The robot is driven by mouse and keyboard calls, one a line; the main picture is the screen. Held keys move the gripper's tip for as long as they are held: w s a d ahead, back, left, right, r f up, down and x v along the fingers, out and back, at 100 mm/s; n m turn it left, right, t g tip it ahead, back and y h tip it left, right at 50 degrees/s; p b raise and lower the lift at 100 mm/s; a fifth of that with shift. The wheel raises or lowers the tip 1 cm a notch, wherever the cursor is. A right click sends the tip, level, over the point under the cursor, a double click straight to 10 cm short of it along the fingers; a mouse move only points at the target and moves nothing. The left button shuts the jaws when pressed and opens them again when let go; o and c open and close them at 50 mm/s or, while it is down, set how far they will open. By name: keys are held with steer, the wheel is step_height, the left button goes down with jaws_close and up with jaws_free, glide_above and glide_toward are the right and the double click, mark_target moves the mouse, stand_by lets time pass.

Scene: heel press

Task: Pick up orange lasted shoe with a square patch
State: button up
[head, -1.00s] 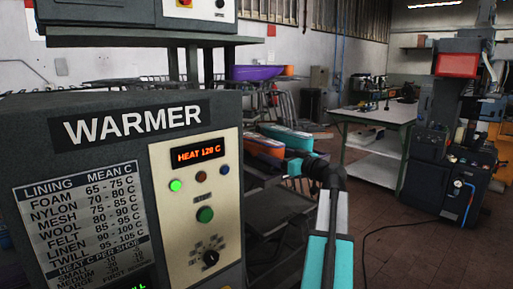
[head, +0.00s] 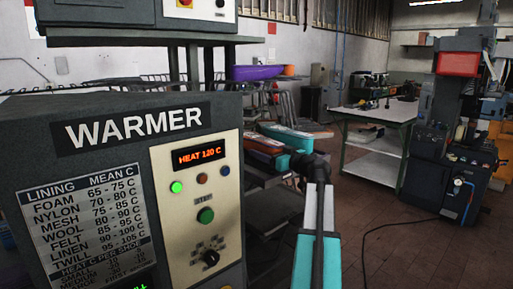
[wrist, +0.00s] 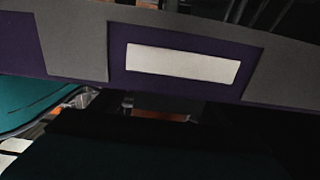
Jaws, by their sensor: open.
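An orange shoe (head: 263,144) lies on the rack behind the warmer in the head view, beside a teal shoe (head: 288,132). I cannot make out a square patch on it. In the wrist view, a purple and grey shape with a white rectangular patch (wrist: 183,64) crosses the top, very close. Teal shapes show at the left (wrist: 35,97) and, in shadow, along the bottom.
The warmer (head: 100,165) fills the left front. A purple shoe (head: 253,72) and another orange item (head: 288,70) lie higher at the back. A pale table (head: 375,113) and a press machine (head: 452,140) stand to the right. Open floor lies at the lower right, crossed by a cable.

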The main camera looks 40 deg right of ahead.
mark_target(266, 140)
jaws_close()
steer(key=shift+r, duration=0.1)
stand_by(0.3)
steer(key=shift+r, duration=0.15)
steer(key=shift+r+b, duration=0.3)
steer(key=shift+r, duration=1.35)
steer(key=s+a+r+b, duration=0.1)
steer(key=s+a, duration=1)
steer(key=shift+a+r, duration=0.15)
steer(key=shift+r, duration=0.05)
steer(key=shift+s, duration=0.1)
